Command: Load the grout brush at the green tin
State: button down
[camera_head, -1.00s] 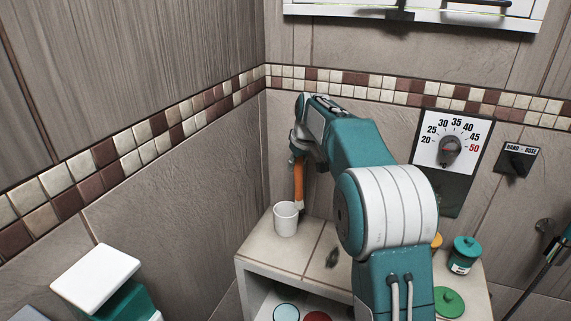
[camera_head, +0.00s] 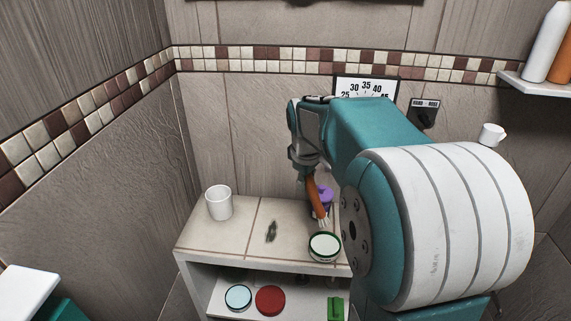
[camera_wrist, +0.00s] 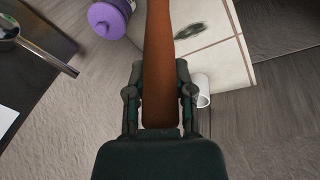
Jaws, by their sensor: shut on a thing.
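My gripper (camera_head: 307,168) is shut on the brown-orange handle of the grout brush (camera_head: 317,196). The wrist view shows the handle (camera_wrist: 160,45) between both fingers of my gripper (camera_wrist: 160,75). The brush hangs tilted, with its pale bristle end low. An open round tin with a green rim and whitish inside (camera_head: 324,250) stands on the counter, just below the bristles. I cannot tell whether the bristles touch it. The bristle end is out of sight in the wrist view.
A white cup (camera_head: 219,203) stands on the tiled counter (camera_head: 240,242) to the left. A purple-topped bottle (camera_head: 326,198) is behind the brush. A dark smudge (camera_head: 271,231) marks the counter. Blue (camera_head: 238,298) and red (camera_head: 270,300) round items sit on the shelf below.

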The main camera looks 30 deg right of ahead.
jog(key=shift+s+d+f, duration=0.2)
jog(key=shift+s, duration=0.35)
jog(key=shift+s+a+x, duration=0.15)
jog(key=shift+x, duration=0.8)
jog(key=shift+s+a+x, duration=0.1)
jog(key=shift+s+x, duration=0.1)
jog(key=shift+x, duration=0.75)
jog(key=shift+s+a+x, duration=0.15)
jog(key=shift+x, duration=1.6)
jog(key=shift+s+a, duration=0.15)
jog(key=shift+w+d+v, duration=0.15)
jog(key=shift+w+v, duration=0.05)
jog(key=shift+v, duration=0.95)
jog(key=shift+w+d+v, duration=0.15)
jog(key=shift+w+v, duration=0.05)
jog(key=shift+v, duration=0.95)
jog(key=shift+w+d+v, duration=0.2)
jog(key=shift+v, duration=0.95)
jog(key=shift+r, duration=0.2)
